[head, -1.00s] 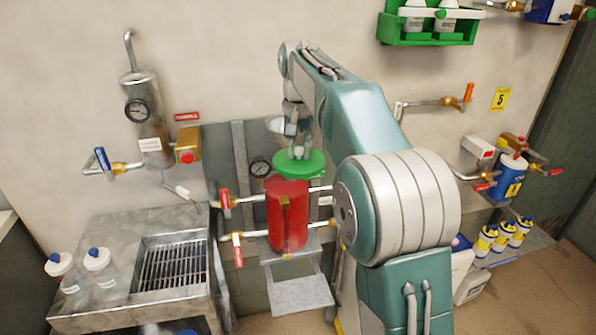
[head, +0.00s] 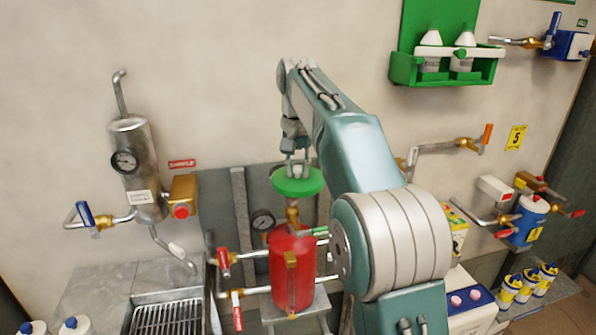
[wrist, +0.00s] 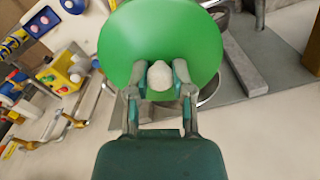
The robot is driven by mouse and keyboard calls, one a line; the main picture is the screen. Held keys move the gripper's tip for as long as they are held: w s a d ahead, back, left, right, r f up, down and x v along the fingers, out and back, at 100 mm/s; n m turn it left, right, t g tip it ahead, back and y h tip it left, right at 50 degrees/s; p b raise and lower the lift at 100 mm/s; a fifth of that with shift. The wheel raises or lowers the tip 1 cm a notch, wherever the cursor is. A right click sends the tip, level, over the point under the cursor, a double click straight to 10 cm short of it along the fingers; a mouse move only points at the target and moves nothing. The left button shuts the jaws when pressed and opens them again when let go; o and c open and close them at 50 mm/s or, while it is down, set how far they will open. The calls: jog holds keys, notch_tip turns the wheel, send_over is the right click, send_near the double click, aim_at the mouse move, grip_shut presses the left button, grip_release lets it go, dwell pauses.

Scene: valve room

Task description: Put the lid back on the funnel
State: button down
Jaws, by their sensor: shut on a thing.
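The lid (head: 298,183) is a flat green disc with a pale knob (wrist: 160,76) at its centre. My gripper (head: 297,158) is above it with its fingers shut on the knob. In the wrist view the lid (wrist: 160,30) fills the upper middle. The lid hangs above a red vessel (head: 305,265), which has a brass fitting (head: 292,216) on top, below the lid. I cannot clearly make out the funnel in the head view. A metal rim (wrist: 211,95) shows partly behind the lid in the wrist view, its remainder hidden.
Pipes with a red-handled valve (head: 222,260) run left of the vessel, near a round gauge (head: 263,220). A steel cylinder (head: 133,170) hangs on the wall at left. A green bottle rack (head: 405,72) is at upper right. The wall above my gripper is clear.

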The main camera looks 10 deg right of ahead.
jog(key=w, duration=0.6)
jog(key=shift+w+f, duration=0.35)
jog(key=shift+f, duration=0.1)
jog(key=shift+s, duration=0.1)
dwell(0.8)
dwell(0.9)
jog(key=shift+c, duration=2.1)
grip_release()
jog(key=o, duration=0.4)
